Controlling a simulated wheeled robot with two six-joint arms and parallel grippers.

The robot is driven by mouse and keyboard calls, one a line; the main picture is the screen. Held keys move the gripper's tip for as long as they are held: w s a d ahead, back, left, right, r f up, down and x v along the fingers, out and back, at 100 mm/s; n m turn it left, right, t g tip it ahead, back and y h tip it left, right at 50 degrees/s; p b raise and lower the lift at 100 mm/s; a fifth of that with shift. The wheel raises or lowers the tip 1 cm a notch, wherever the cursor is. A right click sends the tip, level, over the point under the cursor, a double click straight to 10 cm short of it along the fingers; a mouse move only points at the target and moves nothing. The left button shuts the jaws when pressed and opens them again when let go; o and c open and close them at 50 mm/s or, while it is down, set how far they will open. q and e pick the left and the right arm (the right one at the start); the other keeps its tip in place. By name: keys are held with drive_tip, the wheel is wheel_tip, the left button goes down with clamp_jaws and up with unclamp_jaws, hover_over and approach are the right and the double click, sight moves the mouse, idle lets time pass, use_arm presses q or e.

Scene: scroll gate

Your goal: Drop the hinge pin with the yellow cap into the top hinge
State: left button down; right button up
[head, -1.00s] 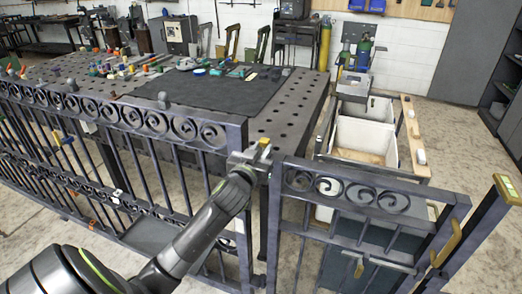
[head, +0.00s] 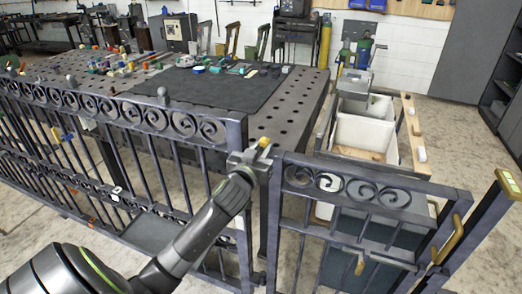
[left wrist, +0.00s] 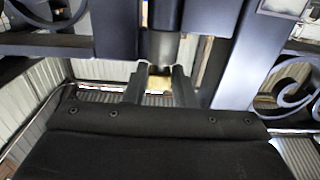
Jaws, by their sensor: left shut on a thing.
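My left gripper (head: 252,156) is at the gap between the fence's end post (head: 238,140) and the small gate (head: 345,190), near their tops. It is shut on the hinge pin, whose yellow cap (head: 264,143) shows at the fingertips. In the left wrist view a yellow piece (left wrist: 158,86) sits between the two fingers, and a grey cylinder (left wrist: 162,46) lies just beyond it, between dark metal uprights. The top hinge is mostly hidden by the gripper in the head view. I cannot tell whether the pin is in it. My right gripper is not in view.
A perforated welding table (head: 290,125) with a dark mat (head: 215,88) and several small coloured items stands behind the fence. White bins (head: 362,137) in a wooden-edged frame stand behind the gate. A post with a yellow top (head: 508,182) is at the right.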

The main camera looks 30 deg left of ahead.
use_arm(q)
drive_tip(key=c, duration=1.1)
unclamp_jaws()
drive_tip(key=shift+f, duration=0.1)
drive_tip(key=shift+s, duration=0.1)
drive_tip(key=b+v, duration=0.2)
drive_tip(key=v, duration=1.5)
drive_tip(key=shift+s+d, duration=0.1)
drive_tip(key=shift+d, duration=0.05)
